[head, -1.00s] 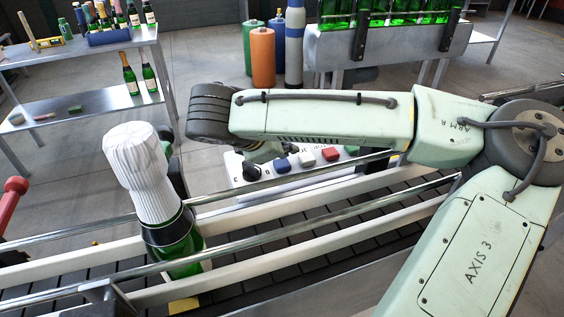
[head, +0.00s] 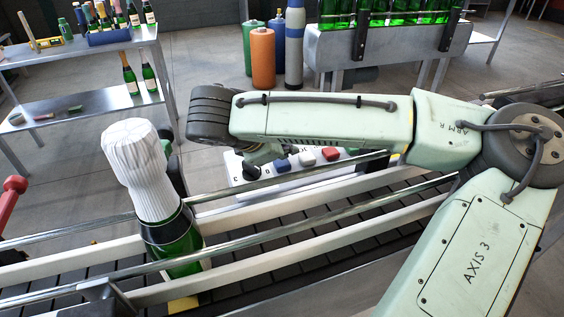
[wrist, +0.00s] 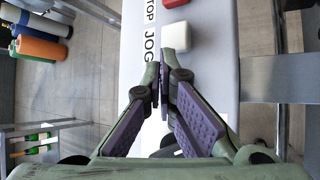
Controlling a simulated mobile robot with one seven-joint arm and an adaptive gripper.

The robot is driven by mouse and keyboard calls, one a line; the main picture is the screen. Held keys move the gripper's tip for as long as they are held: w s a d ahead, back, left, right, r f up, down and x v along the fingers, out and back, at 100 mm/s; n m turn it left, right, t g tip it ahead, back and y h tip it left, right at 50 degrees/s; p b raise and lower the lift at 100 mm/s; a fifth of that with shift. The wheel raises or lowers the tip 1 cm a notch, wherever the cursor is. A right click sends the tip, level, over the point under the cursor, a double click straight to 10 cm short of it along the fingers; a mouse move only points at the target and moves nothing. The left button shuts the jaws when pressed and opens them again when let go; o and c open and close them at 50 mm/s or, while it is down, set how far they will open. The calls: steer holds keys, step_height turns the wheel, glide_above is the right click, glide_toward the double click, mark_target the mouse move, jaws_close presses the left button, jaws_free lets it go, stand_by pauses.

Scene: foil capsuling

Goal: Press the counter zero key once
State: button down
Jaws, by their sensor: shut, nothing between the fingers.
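The control panel (head: 238,187) stands beyond the conveyor rails and carries a black knob (head: 251,170), a blue key (head: 283,165), a white key (head: 307,159) and a red key (head: 330,154). In the wrist view, the white key (wrist: 177,37) lies beside the JOG lettering, with the red key (wrist: 175,3) at the top edge. My gripper (wrist: 162,72) is shut and empty over the panel, its tips close to the white key. The blue key is hidden behind the gripper in the wrist view. No counter zero label is readable, and contact cannot be told.
A green bottle (head: 178,240) with a white pleated foil cap stands on the conveyor at left. Metal guide rails (head: 285,226) run between it and the panel. Gas cylinders (head: 263,58) and a bottle rack (head: 390,43) stand behind.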

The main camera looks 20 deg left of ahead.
mark_target(282, 163)
steer(key=shift+s+f+b, duration=0.3)
steer(key=shift+f+b, duration=0.1)
steer(key=shift+f, duration=0.1)
steer(key=shift+s+f+b, duration=0.25)
steer(key=shift+f+b, duration=0.15)
steer(key=shift+f, duration=0.05)
stand_by(1.2)
steer(key=shift+w+r, duration=0.15)
steer(key=shift+w, duration=0.05)
stand_by(0.4)
step_height(282, 163, up, 3)
steer(key=p, duration=0.2)
steer(key=shift+s+a+p, duration=0.1)
steer(key=shift+s+p, duration=0.05)
steer(key=shift+p, duration=0.15)
steer(key=shift+w+r+p, duration=0.3)
steer(key=shift+r+p, duration=0.4)
steer(key=shift+r, duration=0.05)
steer(key=shift+w+a, duration=0.2)
steer(key=shift+w, duration=0.05)
steer(key=shift+r, duration=0.15)
